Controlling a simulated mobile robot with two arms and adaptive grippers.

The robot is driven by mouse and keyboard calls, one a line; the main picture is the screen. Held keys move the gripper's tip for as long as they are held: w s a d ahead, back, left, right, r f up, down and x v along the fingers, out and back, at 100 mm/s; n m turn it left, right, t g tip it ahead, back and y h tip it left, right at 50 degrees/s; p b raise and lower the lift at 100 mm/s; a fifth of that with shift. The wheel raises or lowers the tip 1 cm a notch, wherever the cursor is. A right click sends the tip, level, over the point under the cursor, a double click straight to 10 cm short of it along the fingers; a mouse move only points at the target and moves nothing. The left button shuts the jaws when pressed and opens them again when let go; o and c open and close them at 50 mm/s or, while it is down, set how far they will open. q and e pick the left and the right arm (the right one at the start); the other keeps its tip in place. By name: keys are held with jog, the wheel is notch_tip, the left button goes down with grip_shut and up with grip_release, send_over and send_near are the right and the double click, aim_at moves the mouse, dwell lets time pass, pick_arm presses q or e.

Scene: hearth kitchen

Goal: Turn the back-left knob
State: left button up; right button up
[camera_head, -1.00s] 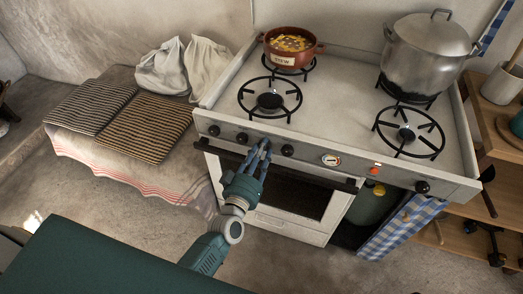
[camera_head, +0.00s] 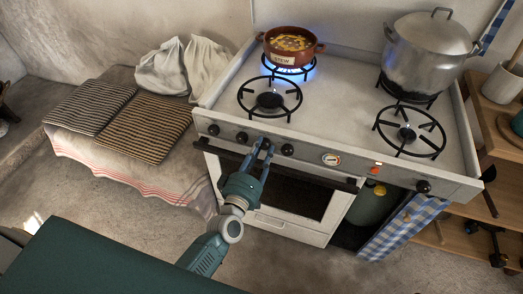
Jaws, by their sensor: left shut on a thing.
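The stove (camera_head: 345,120) has a row of black knobs along its front panel. My left gripper (camera_head: 262,153) is shut on the third knob from the left (camera_head: 265,143), its fingers on either side of it and partly hiding it. Other knobs show at the left (camera_head: 214,130), beside the gripper (camera_head: 287,150) and at the far right (camera_head: 422,187). The back-left burner (camera_head: 289,71) burns with a blue flame under a brown stew pot (camera_head: 291,43). My right gripper is not in view.
A large lidded steel pot (camera_head: 429,55) stands on the back-right burner. The front-left burner (camera_head: 269,99) and front-right burner (camera_head: 408,132) are bare. The oven handle (camera_head: 315,178) runs below the knobs. A cloth-covered bench with striped cushions (camera_head: 145,130) is at the left.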

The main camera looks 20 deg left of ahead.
pick_arm(q)
jog(key=shift+w+a+r, duration=0.15)
jog(key=shift+a+r, duration=0.15)
jog(key=shift+r, duration=0.15)
jog(key=o, duration=1)
jog(key=shift+o, duration=0.8)
jog(key=shift+f, duration=0.25)
jog(key=shift+s+d, duration=0.1)
jog(key=shift+s, duration=0.3)
jog(key=s, duration=1.1)
jog(key=shift+s+a, duration=0.2)
jog(key=shift+a, duration=0.1)
